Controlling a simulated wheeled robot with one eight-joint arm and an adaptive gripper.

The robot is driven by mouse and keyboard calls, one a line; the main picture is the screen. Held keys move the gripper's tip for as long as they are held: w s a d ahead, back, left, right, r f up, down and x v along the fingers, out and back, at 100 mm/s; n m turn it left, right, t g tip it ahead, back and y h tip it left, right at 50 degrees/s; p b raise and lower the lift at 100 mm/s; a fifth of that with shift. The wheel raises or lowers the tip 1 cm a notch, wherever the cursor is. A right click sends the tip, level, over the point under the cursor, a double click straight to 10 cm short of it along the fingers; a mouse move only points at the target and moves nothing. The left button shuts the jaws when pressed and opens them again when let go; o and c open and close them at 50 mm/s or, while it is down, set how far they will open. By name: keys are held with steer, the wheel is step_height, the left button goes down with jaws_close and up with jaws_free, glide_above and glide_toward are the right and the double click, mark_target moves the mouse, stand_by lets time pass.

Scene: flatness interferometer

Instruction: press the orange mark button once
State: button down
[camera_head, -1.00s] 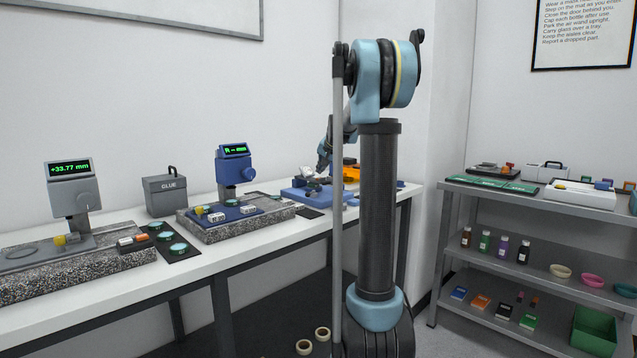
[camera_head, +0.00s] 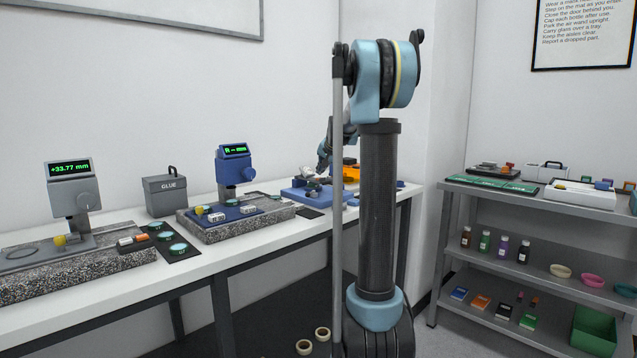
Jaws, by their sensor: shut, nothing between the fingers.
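My gripper (camera_head: 318,178) is small and far off at the back end of the long bench, partly behind my own arm. Its fingers are shut and empty, low over or beside a blue flat unit (camera_head: 296,195). An orange body (camera_head: 351,176) stands just right of it, partly covered by my arm. I cannot make out which small part is the orange mark button, nor whether the fingertips touch anything.
A blue gauge (camera_head: 236,168) with a green readout stands on a granite plate (camera_head: 215,232). A grey gauge (camera_head: 72,190) reads +33.77 mm at left. A grey shelf (camera_head: 545,199) is at right.

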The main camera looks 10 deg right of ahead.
steer(key=shift+f, duration=0.85)
stand_by(1.3)
steer(key=shift+r, duration=0.9)
steer(key=shift+r, duration=2.5)
